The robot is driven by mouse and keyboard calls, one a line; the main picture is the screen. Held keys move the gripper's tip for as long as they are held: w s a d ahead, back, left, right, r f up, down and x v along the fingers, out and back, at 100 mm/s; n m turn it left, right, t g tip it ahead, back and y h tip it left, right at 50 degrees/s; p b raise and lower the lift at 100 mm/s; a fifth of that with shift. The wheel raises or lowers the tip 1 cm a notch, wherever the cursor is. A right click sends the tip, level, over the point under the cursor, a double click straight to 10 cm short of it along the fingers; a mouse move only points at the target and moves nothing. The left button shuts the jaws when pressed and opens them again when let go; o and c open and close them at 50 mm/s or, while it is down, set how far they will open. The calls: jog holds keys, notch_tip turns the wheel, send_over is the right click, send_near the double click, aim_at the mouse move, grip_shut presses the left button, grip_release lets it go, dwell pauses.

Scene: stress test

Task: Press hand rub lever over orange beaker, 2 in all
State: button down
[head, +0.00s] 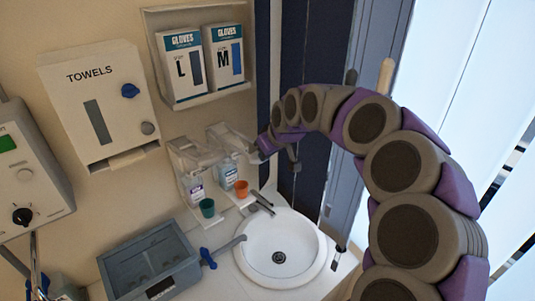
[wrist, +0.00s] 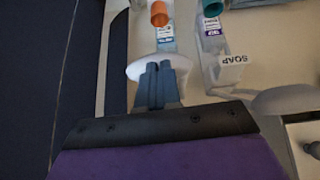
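Two wall dispensers with levers stand side by side in the head view. The right dispenser holds a bottle (head: 227,175) with a blue label, and the orange beaker (head: 241,189) stands below it. The orange beaker also shows at the top of the wrist view (wrist: 159,13). My gripper (head: 259,151) is at the front of the right dispenser. In the wrist view, my gripper's fingers (wrist: 160,76) are together, with nothing between them, over a white rounded lever (wrist: 136,71). Whether they touch it is unclear. The green beaker (head: 207,208) stands under the left dispenser, marked SOAP (wrist: 233,60) in the wrist view.
A sink (head: 256,240) with a tap (head: 262,202) lies below the dispensers. A grey bin (head: 150,264) stands at lower left. A towel box (head: 98,105) and a glove rack (head: 200,97) hang on the wall. A dark panel is behind my arm.

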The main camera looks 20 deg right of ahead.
jog(key=w+a+r+v, duration=0.1)
jog(key=v, duration=1.2)
jog(key=shift+d+r, duration=0.1)
jog(key=shift+d, duration=0.3)
jog(key=shift+s+a, duration=0.1)
jog(key=shift+a, duration=0.05)
